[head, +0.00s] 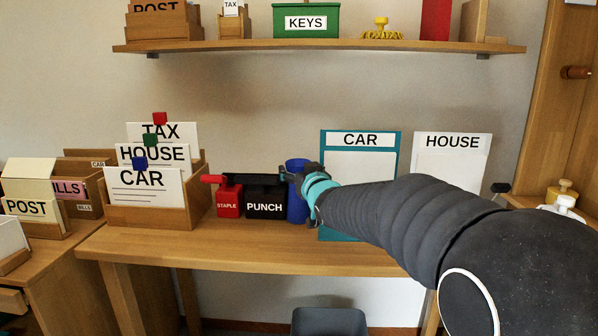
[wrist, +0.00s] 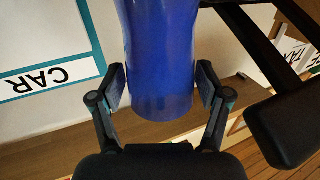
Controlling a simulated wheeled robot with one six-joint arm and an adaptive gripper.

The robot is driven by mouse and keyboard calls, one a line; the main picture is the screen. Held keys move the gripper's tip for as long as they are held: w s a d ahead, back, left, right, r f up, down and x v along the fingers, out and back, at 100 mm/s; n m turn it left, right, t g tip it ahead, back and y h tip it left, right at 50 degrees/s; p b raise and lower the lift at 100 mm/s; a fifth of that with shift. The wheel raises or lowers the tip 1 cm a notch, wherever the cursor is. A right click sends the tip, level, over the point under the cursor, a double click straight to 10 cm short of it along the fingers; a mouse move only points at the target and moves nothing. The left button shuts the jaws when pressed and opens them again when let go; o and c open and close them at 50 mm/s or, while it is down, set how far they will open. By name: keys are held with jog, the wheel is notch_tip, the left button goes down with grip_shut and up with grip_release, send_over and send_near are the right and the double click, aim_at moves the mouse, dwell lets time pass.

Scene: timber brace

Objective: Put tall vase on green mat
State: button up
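A tall blue vase (head: 297,208) stands on the desk, between the black punch box and the teal CAR board. My gripper (head: 304,182) is at its upper part, and my arm hides some of its right side. In the wrist view the blue vase (wrist: 160,60) is between the two fingers of my gripper (wrist: 161,88). One pad is close along each side of it. I cannot tell whether the pads press on it. I see no green mat in either view.
A red STAPLE box (head: 229,202) and the black PUNCH box (head: 266,203) stand close left of the vase. The CAR board (head: 326,226) is close on its right. A wooden file holder (head: 146,216) is further left. A shelf (head: 320,45) runs above. The desk front (head: 240,255) is clear.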

jog(key=shift+r, duration=0.25)
jog(key=b+v, duration=0.1)
jog(key=v, duration=1.1)
